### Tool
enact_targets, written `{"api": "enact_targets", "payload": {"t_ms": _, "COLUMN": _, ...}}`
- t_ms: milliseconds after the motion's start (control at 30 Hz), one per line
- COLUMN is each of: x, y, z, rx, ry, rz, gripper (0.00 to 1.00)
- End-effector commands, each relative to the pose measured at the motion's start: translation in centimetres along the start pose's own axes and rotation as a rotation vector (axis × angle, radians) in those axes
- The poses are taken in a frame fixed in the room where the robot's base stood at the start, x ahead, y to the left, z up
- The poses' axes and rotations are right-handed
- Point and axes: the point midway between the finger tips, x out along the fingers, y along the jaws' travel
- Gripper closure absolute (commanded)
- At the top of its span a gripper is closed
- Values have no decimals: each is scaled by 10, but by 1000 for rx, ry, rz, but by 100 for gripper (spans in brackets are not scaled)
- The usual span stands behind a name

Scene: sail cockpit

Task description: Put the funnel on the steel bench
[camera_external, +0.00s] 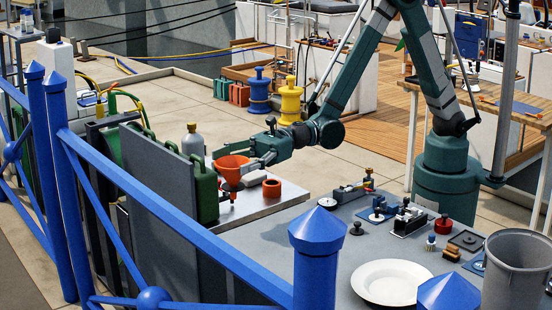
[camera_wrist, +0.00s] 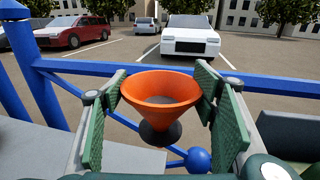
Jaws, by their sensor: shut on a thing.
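The orange funnel (camera_external: 231,172) is at the far left end of the steel bench (camera_external: 288,194) in the external view. My gripper (camera_external: 247,158) is shut on it. In the wrist view, the funnel (camera_wrist: 160,88) is wide end up, between the two green finger pads of my gripper (camera_wrist: 160,105). A dark round shape shows below the cone. The funnel is over or near the bench's left edge; I cannot tell whether its lower end touches anything. A grey surface (camera_wrist: 125,162) shows at the lower left of the wrist view.
An orange-red ring-shaped piece (camera_external: 271,188) and a whitish block (camera_external: 255,178) are on the bench. A green can (camera_external: 205,192) and a grey bottle (camera_external: 193,141) stand at its left. Blue railing (camera_external: 185,215) runs in front.

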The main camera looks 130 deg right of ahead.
Motion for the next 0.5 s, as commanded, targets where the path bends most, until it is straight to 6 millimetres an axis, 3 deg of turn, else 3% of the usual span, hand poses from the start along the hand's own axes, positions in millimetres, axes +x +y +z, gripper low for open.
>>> {"api": "enact_targets", "payload": {"t_ms": 500, "x": -65, "y": -65, "z": 0, "rx": 0, "ry": -1, "rz": 159, "gripper": 56}}
